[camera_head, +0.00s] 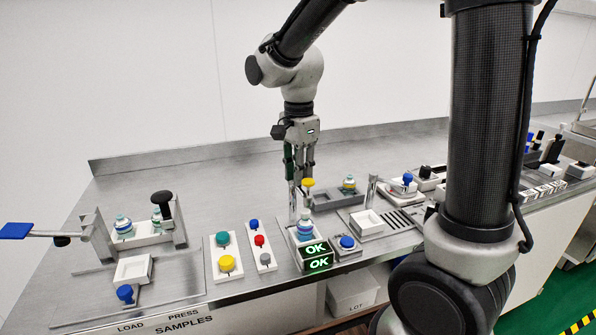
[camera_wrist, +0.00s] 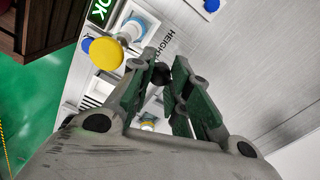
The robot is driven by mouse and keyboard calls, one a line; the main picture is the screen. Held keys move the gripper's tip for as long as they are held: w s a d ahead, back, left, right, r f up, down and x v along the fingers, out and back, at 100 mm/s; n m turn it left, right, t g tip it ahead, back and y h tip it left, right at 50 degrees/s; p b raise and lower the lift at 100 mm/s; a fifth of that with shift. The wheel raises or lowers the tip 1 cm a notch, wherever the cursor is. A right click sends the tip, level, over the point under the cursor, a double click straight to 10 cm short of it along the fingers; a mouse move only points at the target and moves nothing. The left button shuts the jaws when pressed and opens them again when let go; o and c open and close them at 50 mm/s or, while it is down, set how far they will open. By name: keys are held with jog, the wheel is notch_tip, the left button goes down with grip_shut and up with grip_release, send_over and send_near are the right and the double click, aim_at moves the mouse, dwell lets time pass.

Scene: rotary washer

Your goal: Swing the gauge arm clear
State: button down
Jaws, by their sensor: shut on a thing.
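The height gauge stands at the middle of the bench, with an upright metal post and a gauge arm that carries a yellow knob (camera_head: 308,184). The yellow knob (camera_wrist: 105,54) also shows at upper left in the wrist view, outside my fingers. My gripper (camera_head: 301,178) points down at the gauge and is shut on the gauge arm; in the wrist view my fingertips (camera_wrist: 168,62) close about a dark part of it, and the exact contact is partly hidden. A blue-and-white bottle (camera_head: 305,230) stands below the knob. The green display (camera_head: 316,256) reads OK twice.
A blue button (camera_head: 347,242) is right of the display. A panel with green and yellow buttons (camera_head: 226,266) and a narrow red-button panel (camera_head: 260,243) are left. A press (camera_head: 168,208) with a blue-ended lever (camera_head: 16,231) stands farther left. A white tray (camera_head: 367,223) sits right.

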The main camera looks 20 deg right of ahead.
jog(key=n, duration=0.1)
jog(key=d+n, duration=0.1)
jog(key=n, duration=0.1)
jog(key=shift+w, duration=0.1)
jog(key=shift+w+d+n, duration=0.4)
jog(key=shift+d+n, duration=0.05)
jog(key=shift+n, duration=1.1)
jog(key=shift+w+d+n, duration=0.35)
jog(key=shift+d+n, duration=0.15)
jog(key=shift+n, duration=1.1)
jog(key=shift+w+d+n, duration=0.4)
jog(key=shift+d+n, duration=0.05)
jog(key=shift+n, duration=1.1)
jog(key=c, duration=1.6)
grip_release()
jog(key=shift+o, duration=0.2)
jog(key=shift+r, duration=0.1)
